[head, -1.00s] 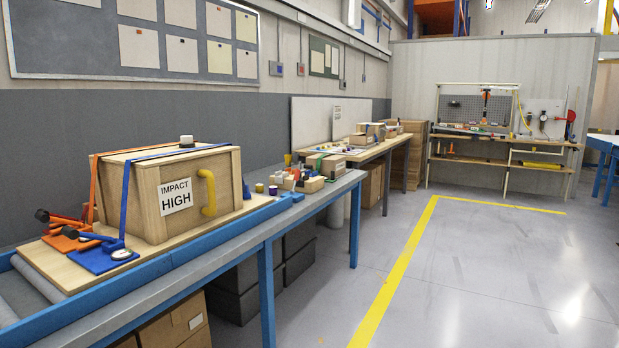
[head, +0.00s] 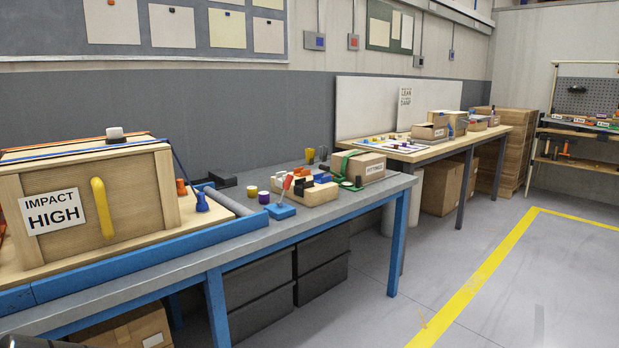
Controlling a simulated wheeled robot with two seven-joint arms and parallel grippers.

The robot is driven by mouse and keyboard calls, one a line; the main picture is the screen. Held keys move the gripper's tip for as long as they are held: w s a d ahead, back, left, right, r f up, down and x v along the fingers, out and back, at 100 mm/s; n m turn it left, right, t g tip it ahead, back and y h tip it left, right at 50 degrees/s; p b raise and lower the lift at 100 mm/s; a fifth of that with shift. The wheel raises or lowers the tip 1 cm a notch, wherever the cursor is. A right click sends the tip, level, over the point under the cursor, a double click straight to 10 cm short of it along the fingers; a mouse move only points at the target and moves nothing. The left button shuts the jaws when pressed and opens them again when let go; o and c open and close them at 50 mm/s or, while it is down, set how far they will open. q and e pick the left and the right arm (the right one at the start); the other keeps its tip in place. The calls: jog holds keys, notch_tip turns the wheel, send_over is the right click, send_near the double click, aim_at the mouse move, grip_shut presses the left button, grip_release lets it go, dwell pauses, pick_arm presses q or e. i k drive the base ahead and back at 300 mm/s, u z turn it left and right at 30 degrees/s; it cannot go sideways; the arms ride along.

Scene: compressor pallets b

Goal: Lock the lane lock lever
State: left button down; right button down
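A small lever with a red grip (head: 287,182) stands on a blue base (head: 281,211) on the grey bench top, just past the right end of the blue-railed roller lane (head: 232,203). It looks like the lane lock lever. Its stem is close to upright, leaning slightly; whether it is locked I cannot tell. A wooden crate marked IMPACT HIGH (head: 88,208), with a yellow handle, stands on a wooden pallet in the lane at left. Neither of my grippers can be made out; only a dark sliver shows at the bottom left edge.
A second table (head: 432,151) stands farther right. The floor right of the bench (head: 400,270) is clear.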

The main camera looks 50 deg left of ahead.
aim_at(289, 179)
jog(key=u, duration=0.75)
jog(key=i, duration=1.4)
jog(key=u, duration=1.9)
jog(key=i, duration=0.5)
jog(key=u, duration=0.3)
